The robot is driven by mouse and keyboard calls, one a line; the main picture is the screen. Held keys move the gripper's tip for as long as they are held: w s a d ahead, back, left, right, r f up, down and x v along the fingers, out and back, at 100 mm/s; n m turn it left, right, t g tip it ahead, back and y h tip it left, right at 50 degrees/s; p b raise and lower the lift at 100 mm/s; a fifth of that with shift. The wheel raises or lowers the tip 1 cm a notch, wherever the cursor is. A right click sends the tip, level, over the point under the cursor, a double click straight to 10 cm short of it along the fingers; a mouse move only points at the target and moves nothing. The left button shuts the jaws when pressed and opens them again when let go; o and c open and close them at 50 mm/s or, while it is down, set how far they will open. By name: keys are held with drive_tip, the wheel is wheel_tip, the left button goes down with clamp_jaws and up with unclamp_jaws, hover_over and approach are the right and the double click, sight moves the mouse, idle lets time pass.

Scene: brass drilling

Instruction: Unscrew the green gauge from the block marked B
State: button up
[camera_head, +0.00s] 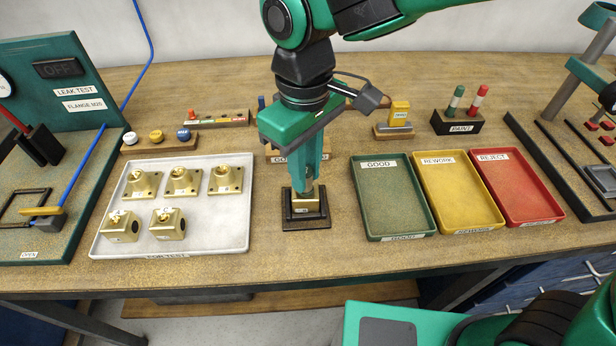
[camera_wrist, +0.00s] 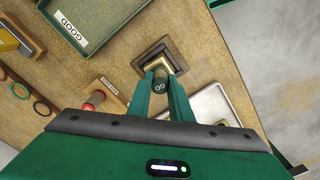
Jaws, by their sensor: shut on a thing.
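My gripper (camera_head: 309,184) points straight down over the black square fixture (camera_head: 288,222) in the middle of the bench. A brass block (camera_head: 306,206) sits in that fixture; its small label is too small to read. In the wrist view, my fingers (camera_wrist: 159,84) are shut on a dark green round gauge (camera_wrist: 159,75) with pale marks on its face. The gauge is at the top of the brass block (camera_wrist: 156,64), inside the stepped black fixture (camera_wrist: 150,51). In the head view my fingers hide the gauge. I cannot tell how far its thread sits in the block.
A pale tray (camera_head: 240,234) with brass flanges and blocks lies to the left. Green GOOD (camera_head: 394,200), yellow REWORK (camera_head: 458,190) and red REJECT (camera_head: 515,188) trays lie to the right. A leak-test station (camera_head: 62,100) stands far left. Small racks and a paint holder (camera_head: 458,127) line the back.

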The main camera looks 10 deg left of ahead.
drive_tip(key=n, duration=0.4)
drive_tip(key=shift+n, duration=0.4)
drive_tip(key=n, duration=0.5)
drive_tip(key=shift+r, duration=0.1)
drive_tip(key=o, duration=0.8)
drive_tip(key=m, duration=0.6)
drive_tip(key=shift+m, duration=0.4)
drive_tip(key=m, duration=0.6)
